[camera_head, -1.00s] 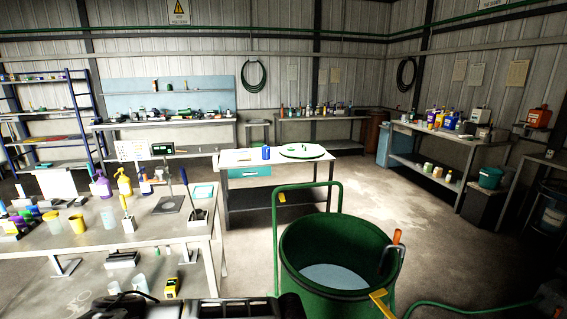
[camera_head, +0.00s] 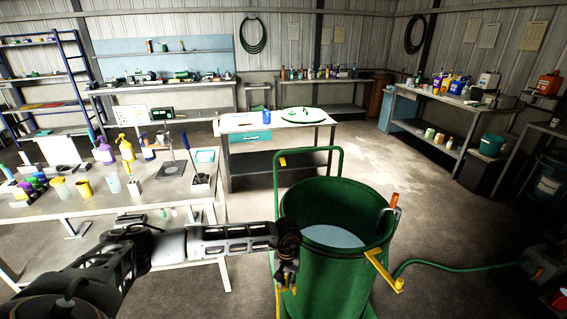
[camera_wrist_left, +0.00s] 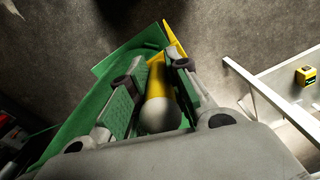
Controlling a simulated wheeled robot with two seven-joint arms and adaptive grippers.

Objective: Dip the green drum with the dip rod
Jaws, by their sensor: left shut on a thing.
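The green drum (camera_head: 345,275) stands open-topped at the front right of centre in the head view, with pale liquid (camera_head: 335,237) inside. My left gripper (camera_head: 286,275) is at the drum's near left side, outside it and below its rim. It is shut on a yellow rod (camera_head: 281,303), which looks like the dip rod and hangs down beside the drum wall. In the left wrist view, the yellow rod (camera_wrist_left: 160,85) with a rounded grey end lies between the fingers (camera_wrist_left: 150,100). The rod's lower end is hidden or out of view. My right gripper is not in view.
A green tube handle (camera_head: 340,165) rises behind the drum. An orange-handled hook (camera_head: 394,202) sits on its rim, and a yellow lever (camera_head: 383,272) sticks out at its right. A green hose (camera_head: 450,265) runs right. A cluttered workbench (camera_head: 90,208) stands left; floor right is mostly clear.

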